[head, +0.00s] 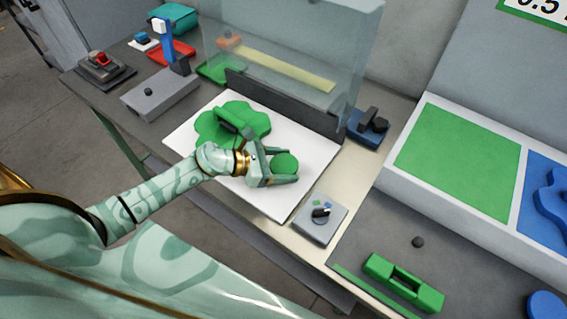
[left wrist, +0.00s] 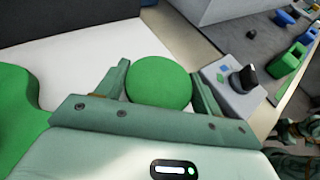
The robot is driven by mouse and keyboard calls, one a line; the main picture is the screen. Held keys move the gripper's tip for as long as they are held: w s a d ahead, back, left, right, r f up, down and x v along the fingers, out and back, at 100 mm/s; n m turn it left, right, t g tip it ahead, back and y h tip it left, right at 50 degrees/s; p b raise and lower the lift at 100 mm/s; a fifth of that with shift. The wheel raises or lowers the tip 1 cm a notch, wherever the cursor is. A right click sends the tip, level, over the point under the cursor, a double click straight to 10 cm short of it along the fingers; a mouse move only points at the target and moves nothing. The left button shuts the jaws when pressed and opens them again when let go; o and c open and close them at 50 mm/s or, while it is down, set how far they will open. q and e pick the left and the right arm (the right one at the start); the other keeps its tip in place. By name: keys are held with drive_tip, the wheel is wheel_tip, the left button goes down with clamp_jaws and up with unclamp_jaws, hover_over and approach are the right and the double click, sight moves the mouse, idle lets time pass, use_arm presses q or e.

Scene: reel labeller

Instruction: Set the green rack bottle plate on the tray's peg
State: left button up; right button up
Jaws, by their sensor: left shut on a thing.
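My left gripper (head: 284,180) is shut on a green round piece (head: 285,163), with one finger on each side of it, over the right part of a white board (head: 270,205). In the left wrist view the green round piece (left wrist: 160,82) sits between the fingers; its underside is hidden. I cannot tell whether it touches the board. A green lobed plate (head: 252,117) with a raised bar lies on the board, left of the gripper. A small dark peg (head: 418,242) stands on the grey surface at the lower right.
A grey box with a black knob (head: 320,213) is close to the gripper's right. A clear screen (head: 300,60) and dark rail (head: 285,105) stand behind the board. A green block (head: 402,283) lies near the peg. A rack with green (head: 460,150) and blue panels is at right.

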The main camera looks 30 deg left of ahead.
use_arm(q)
drive_tip(key=shift+f+b, duration=0.65)
drive_tip(key=shift+b, duration=0.05)
idle(0.6)
drive_tip(key=o, duration=0.7)
drive_tip(key=shift+o, duration=0.2)
drive_tip(key=shift+p+v, duration=0.55)
drive_tip(key=shift+v, duration=5)
